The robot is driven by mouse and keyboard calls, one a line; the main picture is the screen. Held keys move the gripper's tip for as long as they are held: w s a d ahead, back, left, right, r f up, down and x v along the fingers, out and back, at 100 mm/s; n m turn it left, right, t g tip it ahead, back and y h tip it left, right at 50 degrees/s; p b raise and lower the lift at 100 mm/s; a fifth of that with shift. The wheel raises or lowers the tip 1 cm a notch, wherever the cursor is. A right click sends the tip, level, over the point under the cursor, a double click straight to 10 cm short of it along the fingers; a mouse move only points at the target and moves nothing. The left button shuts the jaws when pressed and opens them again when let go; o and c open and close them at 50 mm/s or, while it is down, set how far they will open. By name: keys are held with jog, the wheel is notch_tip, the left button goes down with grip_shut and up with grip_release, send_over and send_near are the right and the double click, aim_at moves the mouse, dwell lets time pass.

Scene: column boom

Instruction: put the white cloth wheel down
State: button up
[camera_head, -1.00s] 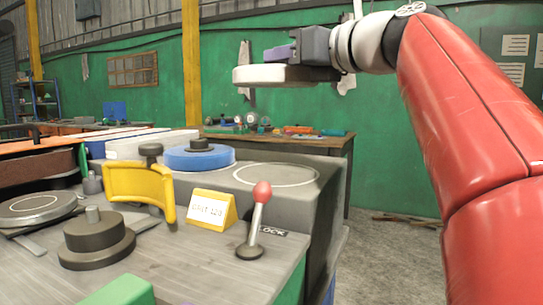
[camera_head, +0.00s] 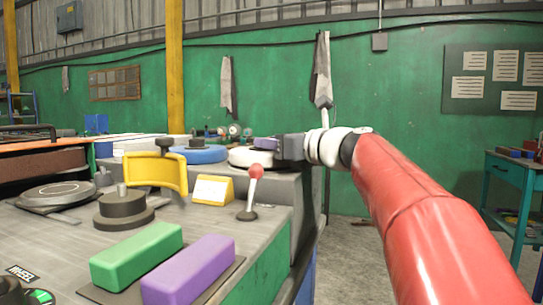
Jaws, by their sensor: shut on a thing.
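The white cloth wheel (camera_head: 248,159) is a thick pale disc, lying level at the right end of the grey raised block. My gripper (camera_head: 272,147) is shut on it from the right, and the jaws hide part of its right side and top. The wheel is over the spot of the ringed circle on the block, which it now hides. I cannot tell whether its underside touches the block. The blue wheel (camera_head: 203,156) sits just left of it on the same block.
A red-knobbed lever (camera_head: 254,182) stands in front of the wheel. The yellow curved guard (camera_head: 157,172) and a yellow sign (camera_head: 212,190) are to its left. Green (camera_head: 137,255) and purple (camera_head: 190,270) bars lie nearer. A teal bench (camera_head: 512,180) is far right.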

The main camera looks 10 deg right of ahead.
jog(key=shift+f, duration=0.3)
jog(key=o, duration=1.1)
jog(key=shift+o, duration=0.2)
jog(key=shift+s, duration=0.1)
jog(key=b+v, duration=0.1)
jog(key=v, duration=1.1)
